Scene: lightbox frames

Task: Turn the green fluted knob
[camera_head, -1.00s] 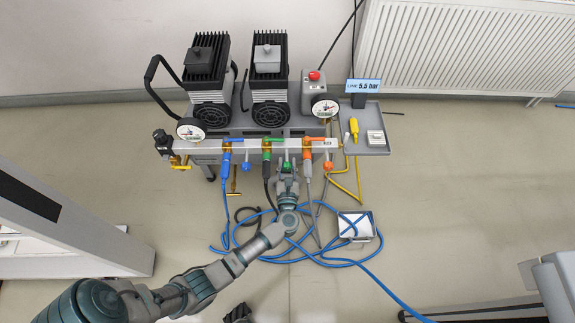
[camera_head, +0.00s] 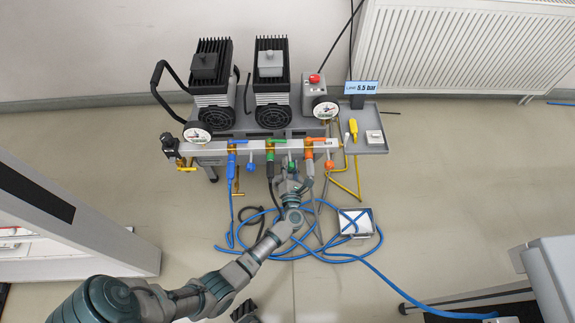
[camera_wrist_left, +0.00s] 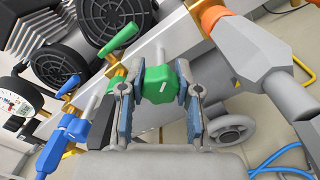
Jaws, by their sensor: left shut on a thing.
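The green fluted knob (camera_wrist_left: 159,84) sits on the front of the grey manifold bar (camera_head: 210,150), with a white mark on its face. In the left wrist view it is between the two fingers of my left gripper (camera_wrist_left: 160,98), which is shut on it. In the head view the knob (camera_head: 292,165) shows just above my left gripper (camera_head: 290,178), partly hidden by it. My right gripper is not clearly visible in any view.
A green lever valve (camera_head: 270,150) and an orange one (camera_head: 309,150) flank the knob closely. A blue knob (camera_head: 251,168) and an orange-red knob (camera_head: 329,165) stand on either side. Blue hose (camera_head: 330,256) lies coiled on the floor around a white tray.

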